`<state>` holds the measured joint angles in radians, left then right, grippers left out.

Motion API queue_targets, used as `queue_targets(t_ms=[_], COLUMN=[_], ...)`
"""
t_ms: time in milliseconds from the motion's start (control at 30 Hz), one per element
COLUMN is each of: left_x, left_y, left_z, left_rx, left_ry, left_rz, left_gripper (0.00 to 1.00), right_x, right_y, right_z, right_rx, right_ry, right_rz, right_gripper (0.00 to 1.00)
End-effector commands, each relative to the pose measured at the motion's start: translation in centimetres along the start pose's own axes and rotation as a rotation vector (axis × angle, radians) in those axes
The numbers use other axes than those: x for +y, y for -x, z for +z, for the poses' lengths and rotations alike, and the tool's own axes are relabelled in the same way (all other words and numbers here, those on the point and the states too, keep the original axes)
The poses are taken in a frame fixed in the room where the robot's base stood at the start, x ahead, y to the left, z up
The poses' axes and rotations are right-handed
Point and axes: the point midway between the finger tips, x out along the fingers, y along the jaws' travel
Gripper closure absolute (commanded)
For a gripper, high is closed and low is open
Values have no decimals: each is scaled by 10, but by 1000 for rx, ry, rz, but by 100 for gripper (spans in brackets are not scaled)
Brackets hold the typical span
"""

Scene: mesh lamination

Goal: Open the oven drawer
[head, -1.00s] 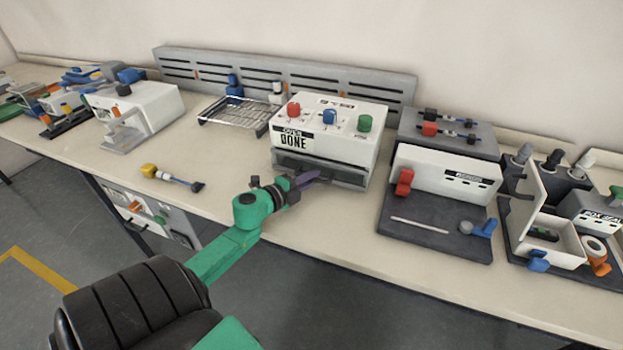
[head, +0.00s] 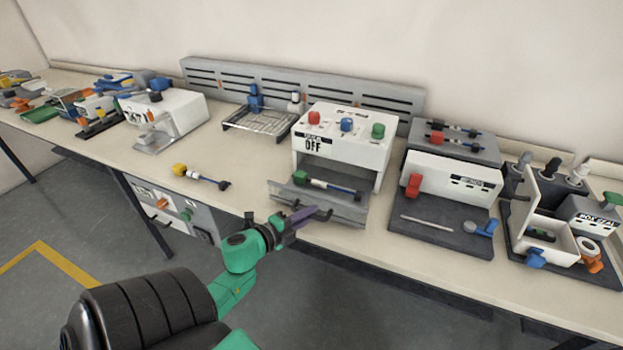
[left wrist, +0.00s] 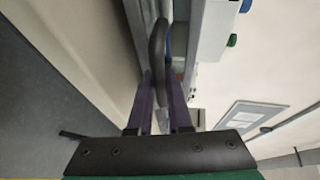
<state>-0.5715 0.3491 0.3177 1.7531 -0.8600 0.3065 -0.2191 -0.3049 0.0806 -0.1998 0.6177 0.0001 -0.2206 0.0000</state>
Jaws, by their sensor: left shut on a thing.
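The oven (head: 345,150) is a white box with red, blue and green knobs on top, and its display reads OFF. Its grey drawer (head: 340,210) is pulled out toward me, leaving a gap in the oven's front. My left gripper (head: 312,215), with purple fingers, is at the drawer's front. In the left wrist view its fingers are on both sides of the dark drawer handle (left wrist: 158,55), shut on it. My right gripper is not in view.
A similar tool with a yellow end (head: 200,176) lies on the bench left of the oven. A wire rack (head: 258,121) stands behind left. A white machine on a dark base (head: 440,233) stands close on the right. The floor before the bench is clear.

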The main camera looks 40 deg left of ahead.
Motion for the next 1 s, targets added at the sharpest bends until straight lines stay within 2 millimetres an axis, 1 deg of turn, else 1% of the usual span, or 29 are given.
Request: queue_targets(t_ms=[233, 267, 300, 333, 633, 767, 867, 967, 1000], left_x=[-1, -1, -1, -1, -1, 0, 1, 2, 2], left_y=[0, 0, 0, 0, 0, 8, 25, 51, 63], left_z=[0, 0, 0, 0, 0, 0, 0, 1, 1], left_rx=[0, 0, 0, 0, -1, -1, -1, -3, -4], left_ry=[-2, -2, -2, -2, -1, 0, 0, 2, 1], left_rz=[-2, -2, -2, -2, -2, -1, 0, 1, 2], left_gripper=[100, 75, 60, 53, 53, 53, 53, 53, 53], right_x=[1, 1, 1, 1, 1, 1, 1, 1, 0], right_y=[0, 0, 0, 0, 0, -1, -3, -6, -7], right_z=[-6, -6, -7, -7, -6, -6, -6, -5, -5], right_rx=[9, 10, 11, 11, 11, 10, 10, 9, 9], right_ry=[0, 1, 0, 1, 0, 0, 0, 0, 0], right_rz=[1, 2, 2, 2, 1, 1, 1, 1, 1], right_gripper=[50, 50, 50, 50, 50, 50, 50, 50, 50])
